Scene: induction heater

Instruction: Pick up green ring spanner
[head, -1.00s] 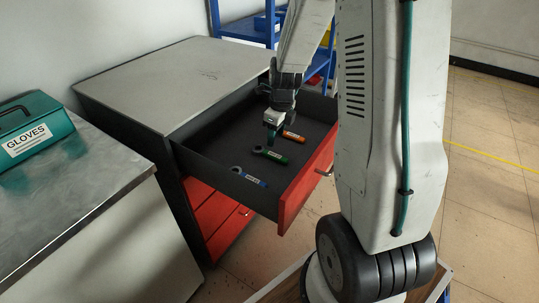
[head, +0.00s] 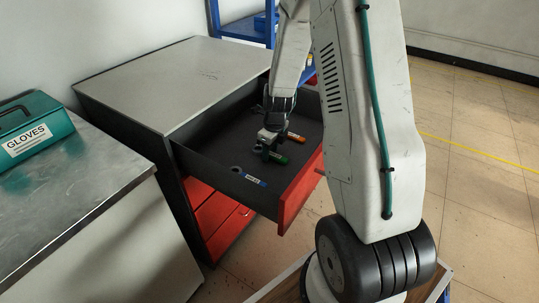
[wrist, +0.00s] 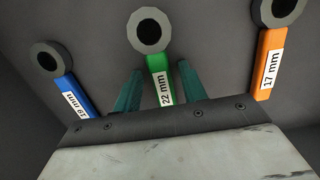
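The green ring spanner (head: 281,159), labelled 22 mm, lies in the open drawer between a blue and an orange spanner. In the wrist view its grey ring and green handle (wrist: 154,66) show, with the lower end hidden by my gripper's body. My gripper (head: 266,154) is down inside the drawer, over the green spanner, and hides part of it in the head view. In the wrist view my gripper's (wrist: 160,76) two teal fingers are apart, one on each side of the green handle, with gaps visible. Whether the fingertips are level with the handle is hard to tell.
The blue spanner (head: 249,176) lies nearer the drawer's front left, and the orange spanner (head: 295,137) lies farther back. The dark drawer walls (head: 225,183) and red front (head: 303,190) surround them. The grey cabinet top (head: 190,85) is clear.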

